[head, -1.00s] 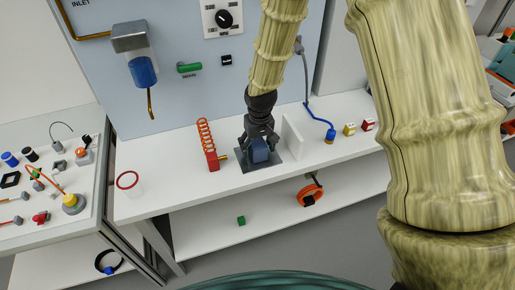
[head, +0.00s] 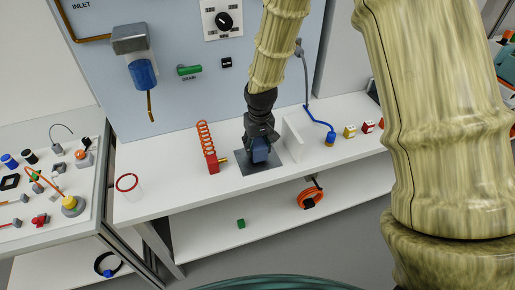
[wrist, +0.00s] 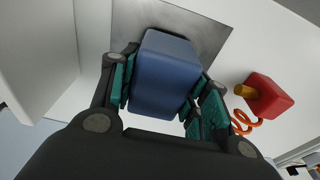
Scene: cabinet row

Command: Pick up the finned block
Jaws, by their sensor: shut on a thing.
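A blue block with smooth visible faces (wrist: 165,75) sits between the teal pads of my gripper (wrist: 168,100) in the wrist view; I take it to be the finned block, though no fins show. Both pads are against its sides. In the head view my gripper (head: 260,145) points down and is shut on the blue block (head: 261,154), over a dark grey square plate (head: 262,170) on the white counter. My fingers hide part of the block. I cannot tell whether its underside touches the plate.
A red block with an orange coil (head: 212,164) stands just left of the plate. A white upright panel (head: 294,138) stands close on the right. A blue-ended cable (head: 330,138) and small yellow (head: 349,131) and red blocks lie farther right. The back panel carries a green drain handle (head: 190,70).

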